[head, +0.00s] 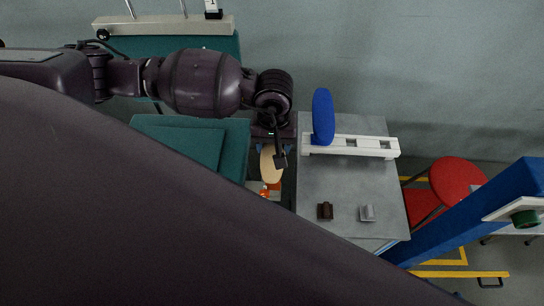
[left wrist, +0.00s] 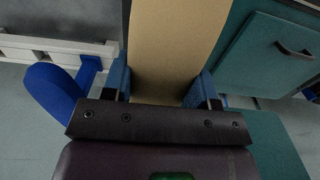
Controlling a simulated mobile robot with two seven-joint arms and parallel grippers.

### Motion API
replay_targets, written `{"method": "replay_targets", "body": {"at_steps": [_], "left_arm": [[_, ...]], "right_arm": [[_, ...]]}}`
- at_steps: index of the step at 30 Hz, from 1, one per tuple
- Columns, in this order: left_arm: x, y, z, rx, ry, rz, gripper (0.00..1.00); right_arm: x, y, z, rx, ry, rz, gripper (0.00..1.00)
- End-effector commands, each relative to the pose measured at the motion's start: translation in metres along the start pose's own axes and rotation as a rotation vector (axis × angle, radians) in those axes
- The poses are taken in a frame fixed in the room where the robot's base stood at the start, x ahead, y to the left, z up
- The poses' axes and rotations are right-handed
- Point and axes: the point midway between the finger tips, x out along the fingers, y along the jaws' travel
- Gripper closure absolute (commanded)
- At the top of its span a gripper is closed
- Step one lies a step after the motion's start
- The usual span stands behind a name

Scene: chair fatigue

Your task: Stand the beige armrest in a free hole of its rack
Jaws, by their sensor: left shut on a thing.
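The beige armrest (head: 269,165) hangs in my left gripper (head: 275,147), left of the grey table. In the left wrist view the beige armrest (left wrist: 175,45) runs between the two blue fingers of my left gripper (left wrist: 163,85), which are shut on it. The white rack (head: 368,146) lies along the far part of the table, right of the gripper and apart from it. A blue armrest (head: 322,112) stands in the rack's left end. Openings show to its right with nothing standing in them. The rack (left wrist: 40,45) also shows in the left wrist view. My right gripper is out of view.
On the grey table (head: 340,190) lie a dark brown block (head: 325,211) and a grey block (head: 367,213). A teal cabinet (head: 190,140) stands left of the table. A red stool (head: 457,180) and a blue post (head: 470,215) are at the right. My dark arm covers the lower left.

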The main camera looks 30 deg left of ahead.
Motion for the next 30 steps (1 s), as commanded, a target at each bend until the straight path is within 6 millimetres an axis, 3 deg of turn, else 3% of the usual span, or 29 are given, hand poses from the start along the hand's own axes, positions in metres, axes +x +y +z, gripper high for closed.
{"method": "replay_targets", "body": {"at_steps": [17,30], "left_arm": [[-0.018,0.001,0.000,0.000,0.001,0.001,0.68],[-0.030,0.000,0.000,0.000,0.001,0.001,0.68]], "right_arm": [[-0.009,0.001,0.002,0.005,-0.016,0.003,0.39],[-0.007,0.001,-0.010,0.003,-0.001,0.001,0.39]]}}
